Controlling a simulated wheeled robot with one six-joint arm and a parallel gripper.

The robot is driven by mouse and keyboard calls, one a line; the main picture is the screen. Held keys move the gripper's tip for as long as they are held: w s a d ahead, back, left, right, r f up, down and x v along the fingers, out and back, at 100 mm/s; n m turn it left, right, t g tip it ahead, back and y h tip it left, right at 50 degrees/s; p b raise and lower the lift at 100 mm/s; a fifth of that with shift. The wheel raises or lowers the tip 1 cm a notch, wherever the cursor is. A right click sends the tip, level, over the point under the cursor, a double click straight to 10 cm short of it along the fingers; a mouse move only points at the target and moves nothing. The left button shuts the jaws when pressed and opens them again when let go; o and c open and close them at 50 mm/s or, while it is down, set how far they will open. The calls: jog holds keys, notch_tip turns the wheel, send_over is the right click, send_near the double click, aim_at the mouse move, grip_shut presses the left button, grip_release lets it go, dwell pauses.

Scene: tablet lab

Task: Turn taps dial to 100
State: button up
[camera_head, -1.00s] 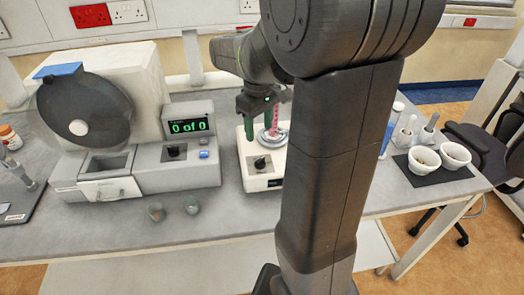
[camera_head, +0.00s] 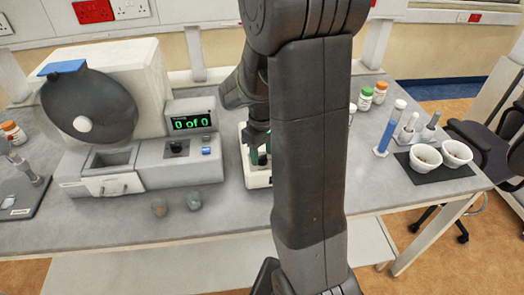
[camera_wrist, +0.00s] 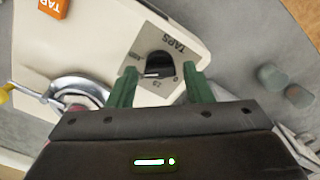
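The taps dial (camera_wrist: 160,66) is a black knob on a grey panel marked TAPS, on the white tapping device (camera_head: 257,181). The panel's numbers look rotated in the wrist view and are hard to read. A short white line shows on the knob; I cannot tell its exact setting. My gripper (camera_wrist: 160,82) has its green fingers apart, one on each side of the knob. I cannot tell whether they touch it. In the head view my gripper (camera_head: 258,152) is low over the device, and my arm hides most of the device and the dial.
Left of the device stands a machine with a green "0 of 0" display (camera_head: 192,123). An orange block marked TAP (camera_wrist: 54,8) and a metal ring clamp (camera_wrist: 80,90) show in the wrist view. At right are a blue cylinder (camera_head: 386,137) and white bowls (camera_head: 425,157).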

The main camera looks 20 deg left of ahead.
aim_at(262, 156)
jog(key=c, duration=0.7)
jog(key=shift+m+b, duration=0.45)
jog(key=shift+m, duration=1.85)
jog(key=o, duration=1)
jog(key=shift+c, duration=0.2)
notch_tip(262, 156, up, 14)
jog(key=b, duration=0.1)
jog(key=shift+f, duration=0.1)
notch_tip(262, 156, down, 14)
jog(key=shift+r+p, duration=0.1)
jog(key=shift+p, duration=0.4)
jog(key=shift+n, duration=0.3)
